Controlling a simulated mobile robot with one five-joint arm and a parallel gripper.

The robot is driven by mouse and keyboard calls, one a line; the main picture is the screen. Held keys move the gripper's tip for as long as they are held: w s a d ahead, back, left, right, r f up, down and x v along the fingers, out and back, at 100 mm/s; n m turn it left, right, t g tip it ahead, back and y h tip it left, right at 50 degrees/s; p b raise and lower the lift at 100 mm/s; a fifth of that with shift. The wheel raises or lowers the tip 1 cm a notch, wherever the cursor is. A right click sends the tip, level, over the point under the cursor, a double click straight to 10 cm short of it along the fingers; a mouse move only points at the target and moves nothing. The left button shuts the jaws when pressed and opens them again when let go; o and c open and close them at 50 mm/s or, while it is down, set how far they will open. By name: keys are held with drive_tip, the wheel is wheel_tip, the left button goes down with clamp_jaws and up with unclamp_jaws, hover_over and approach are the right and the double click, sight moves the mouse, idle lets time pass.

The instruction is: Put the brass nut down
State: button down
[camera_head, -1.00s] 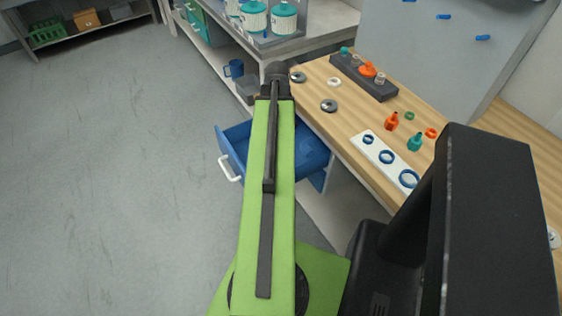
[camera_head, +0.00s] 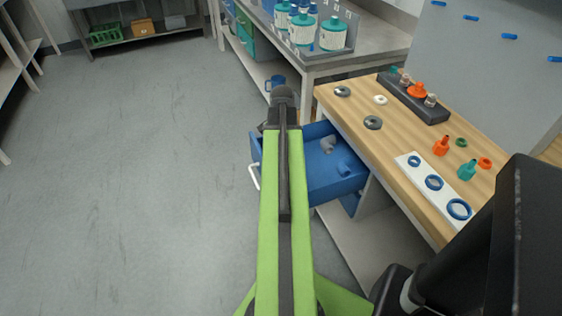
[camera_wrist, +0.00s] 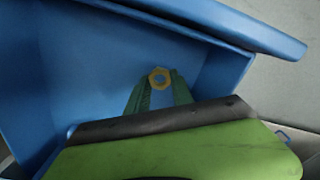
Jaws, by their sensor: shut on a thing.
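My gripper and the nut are hidden there behind the arm. I cannot tell how high the nut is above the drawer floor.
The wooden bench (camera_head: 405,140) carries washers, orange and teal fittings, and a white strip (camera_head: 415,178) with blue rings. The floor (camera_head: 140,180) on the left is clear.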

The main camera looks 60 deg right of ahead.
drive_tip(key=shift+f+b, duration=0.75)
drive_tip(key=shift+f, duration=0.75)
drive_tip(key=c, duration=1.1)
unclamp_jaws()
drive_tip(key=shift+r, duration=0.15)
wheel_tip(320, 180, up, 12)
drive_tip(key=p, duration=1.2)
drive_tip(key=shift+r+p, duration=0.2)
drive_tip(key=shift+p, duration=0.1)
